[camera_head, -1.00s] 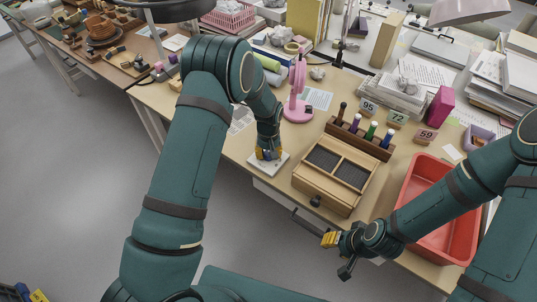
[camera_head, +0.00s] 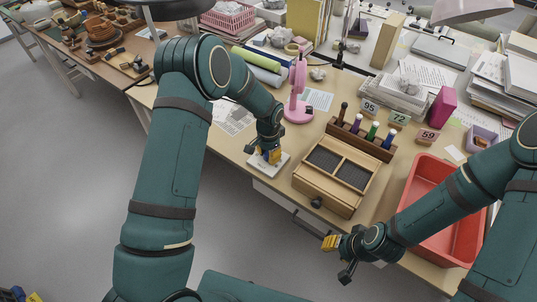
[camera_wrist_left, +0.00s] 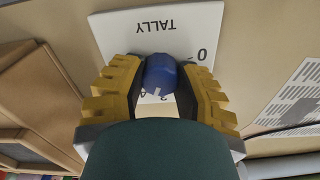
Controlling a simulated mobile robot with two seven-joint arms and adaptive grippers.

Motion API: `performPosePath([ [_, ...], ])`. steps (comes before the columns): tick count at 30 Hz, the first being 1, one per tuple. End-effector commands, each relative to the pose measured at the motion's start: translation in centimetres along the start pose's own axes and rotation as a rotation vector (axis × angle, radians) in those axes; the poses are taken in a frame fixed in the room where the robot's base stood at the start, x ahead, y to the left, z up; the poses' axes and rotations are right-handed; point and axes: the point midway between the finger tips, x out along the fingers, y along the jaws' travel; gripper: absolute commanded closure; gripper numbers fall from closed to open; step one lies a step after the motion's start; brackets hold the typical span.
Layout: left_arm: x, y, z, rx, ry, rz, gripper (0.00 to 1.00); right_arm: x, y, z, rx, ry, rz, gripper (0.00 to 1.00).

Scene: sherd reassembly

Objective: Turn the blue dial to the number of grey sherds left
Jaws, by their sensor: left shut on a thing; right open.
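The blue dial (camera_wrist_left: 161,75) sits on a white plate (camera_wrist_left: 120,37) marked TALLY, upside down in the left wrist view. A white mark shows on the dial's near side. The digit 0 shows to its right, and partly hidden digits lie below it. My left gripper (camera_wrist_left: 160,88) has its yellow fingers on both sides of the dial and is shut on it. In the head view my left gripper (camera_head: 269,156) is over the white plate (camera_head: 256,163) and hides the dial. My right gripper (camera_head: 335,254) is open and empty in front of the table edge. I make out no grey sherds.
A wooden case (camera_head: 316,190) with two dark compartments stands right of the plate. A red tray (camera_head: 413,188) lies further right. Behind are a rack of coloured-top tools (camera_head: 380,147), number cards 95, 72 and 59, and a pink stand (camera_head: 297,108).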

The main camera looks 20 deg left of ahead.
Motion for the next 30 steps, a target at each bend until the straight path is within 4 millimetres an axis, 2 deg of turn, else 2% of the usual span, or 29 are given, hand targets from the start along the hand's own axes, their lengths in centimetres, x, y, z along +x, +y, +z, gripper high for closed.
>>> performPosePath([
  [12, 0.15, 0.08, 0.12, 0.195, -0.003, 0.003, 1.00, 0.18, 0.07, -0.03, 0.000, 0.001, 0.000, 0.60],
  [29, 0.16, 0.11, 0.11, 0.225, -0.003, 0.003, 1.00, 0.19, 0.07, -0.03, 0.000, 0.001, 0.000, 0.60],
  [30, 0.16, 0.11, 0.11, 0.225, -0.003, 0.003, 0.59, 0.19, 0.07, -0.03, 0.000, 0.001, 0.000, 0.60],
])
